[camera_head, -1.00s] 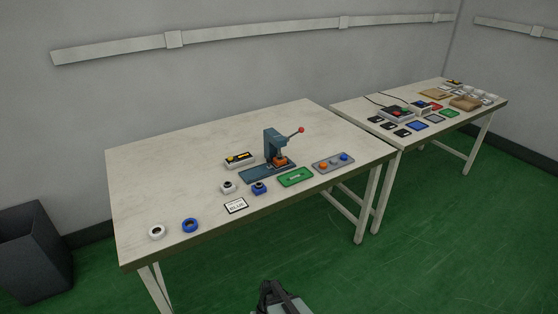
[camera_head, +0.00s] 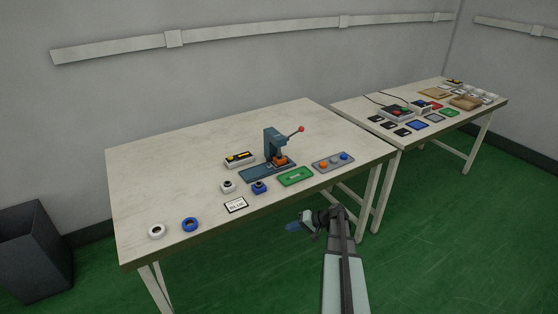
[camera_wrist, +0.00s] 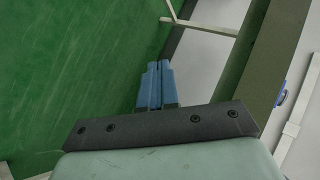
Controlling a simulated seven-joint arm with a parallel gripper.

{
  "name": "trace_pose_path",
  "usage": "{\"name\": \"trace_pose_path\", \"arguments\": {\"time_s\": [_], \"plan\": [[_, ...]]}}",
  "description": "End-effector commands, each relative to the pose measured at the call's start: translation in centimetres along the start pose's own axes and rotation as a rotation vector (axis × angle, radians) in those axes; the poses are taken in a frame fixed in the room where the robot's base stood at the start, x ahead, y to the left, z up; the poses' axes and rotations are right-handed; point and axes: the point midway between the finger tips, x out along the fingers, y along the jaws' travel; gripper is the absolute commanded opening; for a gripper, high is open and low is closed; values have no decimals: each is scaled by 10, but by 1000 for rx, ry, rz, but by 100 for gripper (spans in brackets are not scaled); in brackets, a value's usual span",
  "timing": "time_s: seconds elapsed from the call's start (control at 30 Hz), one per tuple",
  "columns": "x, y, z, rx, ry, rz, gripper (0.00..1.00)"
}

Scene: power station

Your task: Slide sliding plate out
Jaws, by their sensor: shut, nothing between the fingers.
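A blue-grey press (camera_head: 272,146) with a red-knobbed lever (camera_head: 300,130) stands upright on the near table. A flat blue plate (camera_head: 256,174) lies at its foot, reaching out to its front left; I take this to be the sliding plate. An orange block (camera_head: 281,161) sits under the press head. My gripper (camera_head: 291,227) is in front of the table's front edge, apart from the press and plate. In the wrist view its two blue fingers (camera_wrist: 157,86) are together with nothing between them. The press does not show in the wrist view.
Around the press lie a yellow-black button box (camera_head: 239,159), a green plate (camera_head: 295,177), a grey tray with coloured buttons (camera_head: 333,162), a label card (camera_head: 236,205) and blue and white rings (camera_head: 190,225). The table's left part is clear. A second table stands right.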

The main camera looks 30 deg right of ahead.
Motion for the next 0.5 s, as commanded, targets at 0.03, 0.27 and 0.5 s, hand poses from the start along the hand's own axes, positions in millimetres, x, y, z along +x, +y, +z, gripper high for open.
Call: {"name": "trace_pose_path", "arguments": {"time_s": [0.03, 0.27, 0.5], "plan": [[-20, 0, -22, -9, 45, -21, 0], [-86, -9, -77, -51, 184, -97, 0], [-134, -14, -109, -80, 273, -139, 0]]}}
